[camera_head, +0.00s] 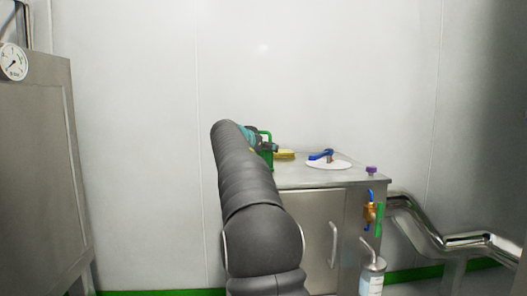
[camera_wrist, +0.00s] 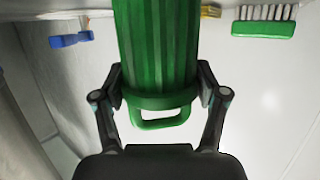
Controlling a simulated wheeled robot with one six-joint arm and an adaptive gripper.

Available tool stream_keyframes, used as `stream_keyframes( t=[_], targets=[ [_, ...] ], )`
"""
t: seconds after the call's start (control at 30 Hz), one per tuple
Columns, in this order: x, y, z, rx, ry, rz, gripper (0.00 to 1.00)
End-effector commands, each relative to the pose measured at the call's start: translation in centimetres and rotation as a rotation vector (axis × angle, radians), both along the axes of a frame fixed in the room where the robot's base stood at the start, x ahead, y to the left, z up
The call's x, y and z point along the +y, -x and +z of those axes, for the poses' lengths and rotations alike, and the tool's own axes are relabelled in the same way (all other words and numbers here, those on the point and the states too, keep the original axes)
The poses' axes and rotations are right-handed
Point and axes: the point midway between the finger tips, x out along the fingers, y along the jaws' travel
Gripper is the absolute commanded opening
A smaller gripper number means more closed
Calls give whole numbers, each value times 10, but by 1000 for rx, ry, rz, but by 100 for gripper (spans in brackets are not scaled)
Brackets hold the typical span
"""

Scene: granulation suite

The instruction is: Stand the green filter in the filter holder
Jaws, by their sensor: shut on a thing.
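The green filter (camera_wrist: 157,45) is a ribbed green cylinder with a loop handle (camera_wrist: 160,120) at its near end. My gripper (camera_wrist: 160,88) is shut on it, one finger on each side just by the handle-end rim. The filter runs up out of the top of the wrist view, so its far end is hidden. In the head view, green parts with a loop (camera_head: 265,150) show beside the end of my arm, above the left part of the steel cabinet top; my arm hides the rest. I cannot make out the filter holder in either view.
The steel cabinet (camera_head: 310,215) carries a yellow object (camera_head: 285,155), a white disc (camera_head: 342,165) with a blue-handled part (camera_head: 321,155), and a purple knob (camera_head: 371,171). A green brush (camera_wrist: 263,29) shows in the wrist view. A bottle (camera_head: 371,275) stands in front, right; pipes run right.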

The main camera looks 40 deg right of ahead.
Motion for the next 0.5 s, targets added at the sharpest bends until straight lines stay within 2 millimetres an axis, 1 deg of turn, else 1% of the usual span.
stream_keyframes(
  t=[0.2,0.37,0.4,0.47,0.5],
  targets=[
    [0,0,1,-2,1,0,26],
    [0,0,-3,0,1,0,26],
    [0,0,-3,0,1,0,77],
    [0,0,-2,0,1,0,92],
    [0,0,-2,0,0,0,97]
  ],
)
